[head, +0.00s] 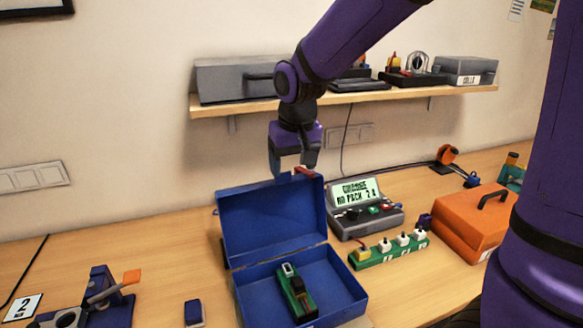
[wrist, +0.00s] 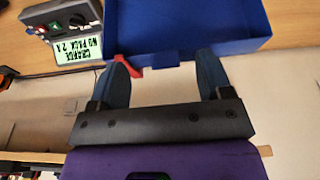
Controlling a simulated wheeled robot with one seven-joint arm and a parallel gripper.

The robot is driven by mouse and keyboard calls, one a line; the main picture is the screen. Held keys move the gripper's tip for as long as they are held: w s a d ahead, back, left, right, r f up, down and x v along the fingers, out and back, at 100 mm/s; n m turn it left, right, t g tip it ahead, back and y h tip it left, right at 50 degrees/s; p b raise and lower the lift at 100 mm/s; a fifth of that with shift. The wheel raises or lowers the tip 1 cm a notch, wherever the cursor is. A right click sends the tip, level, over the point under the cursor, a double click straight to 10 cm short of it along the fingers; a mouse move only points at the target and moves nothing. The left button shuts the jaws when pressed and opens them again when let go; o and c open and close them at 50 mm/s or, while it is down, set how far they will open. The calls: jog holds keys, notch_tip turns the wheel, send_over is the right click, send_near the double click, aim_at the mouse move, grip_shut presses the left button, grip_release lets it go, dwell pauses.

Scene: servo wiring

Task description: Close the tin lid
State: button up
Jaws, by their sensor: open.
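The blue tin (head: 347,284) stands on the table with its lid (head: 268,222) raised, leaning back from the hinge. A green and black device (head: 296,290) lies inside the tin. My gripper (head: 292,170) points down at the lid's top edge, its jaws apart. In the wrist view, my gripper's fingers (wrist: 163,62) are spread on either side of a tab on the lid's edge (wrist: 190,30). A small red part (wrist: 128,66) shows by the left finger. I cannot tell whether the fingers touch the lid.
A charger with a display (head: 358,205) stands right of the lid, with a green plug strip (head: 388,251) before it. An orange toolbox (head: 470,226) is further right. A wooden shelf (head: 350,97) with cases hangs behind my arm.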

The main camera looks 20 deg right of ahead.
notch_tip(320, 180, up, 7)
jog(key=s, duration=0.3)
jog(key=shift+f, duration=0.15)
dwell(0.6)
dwell(0.5)
